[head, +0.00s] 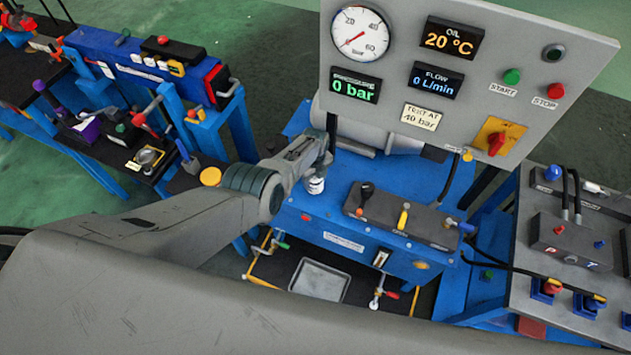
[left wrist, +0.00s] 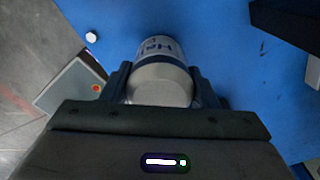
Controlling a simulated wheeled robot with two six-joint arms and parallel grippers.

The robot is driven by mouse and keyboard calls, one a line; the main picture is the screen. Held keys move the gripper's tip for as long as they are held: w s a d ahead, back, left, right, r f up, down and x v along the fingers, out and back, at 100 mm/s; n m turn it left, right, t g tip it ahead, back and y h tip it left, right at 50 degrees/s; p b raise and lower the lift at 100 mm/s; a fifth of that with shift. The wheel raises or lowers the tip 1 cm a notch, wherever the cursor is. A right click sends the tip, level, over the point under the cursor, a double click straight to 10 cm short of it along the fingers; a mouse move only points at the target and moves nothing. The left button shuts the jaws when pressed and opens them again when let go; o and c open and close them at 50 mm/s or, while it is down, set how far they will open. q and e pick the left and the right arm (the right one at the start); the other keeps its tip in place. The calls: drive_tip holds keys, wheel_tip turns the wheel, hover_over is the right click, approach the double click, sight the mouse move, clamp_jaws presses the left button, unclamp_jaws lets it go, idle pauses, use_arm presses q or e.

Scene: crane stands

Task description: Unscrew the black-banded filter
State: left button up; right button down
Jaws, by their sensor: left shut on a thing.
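A light canister with dark lettering, which looks like the filter (head: 315,186), stands at the left end of the blue bench (head: 345,240). In the left wrist view the canister (left wrist: 160,82) fills the space between my fingers, its pale round end toward the camera. Whether it bears a black band I cannot tell; the gripper hides part of it. My left gripper (head: 318,168) is shut on it, one finger on each side; the left wrist view shows the gripper (left wrist: 162,85) close up. My right gripper is not in view.
A grey gauge panel (head: 395,85) stands behind and above the bench and reads 0 bar and 0 L/min. A dark block with knobs (head: 400,215) sits right of the canister. A grey tray (head: 320,280) lies below. A grey box with hoses (head: 575,245) stands far right.

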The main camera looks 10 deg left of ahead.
use_arm(q)
drive_tip(key=shift+r, duration=0.15)
drive_tip(key=n, duration=0.5)
drive_tip(key=shift+w, duration=0.1)
idle(0.3)
drive_tip(key=n, duration=0.5)
drive_tip(key=shift+r, duration=0.1)
drive_tip(key=shift+r, duration=0.1)
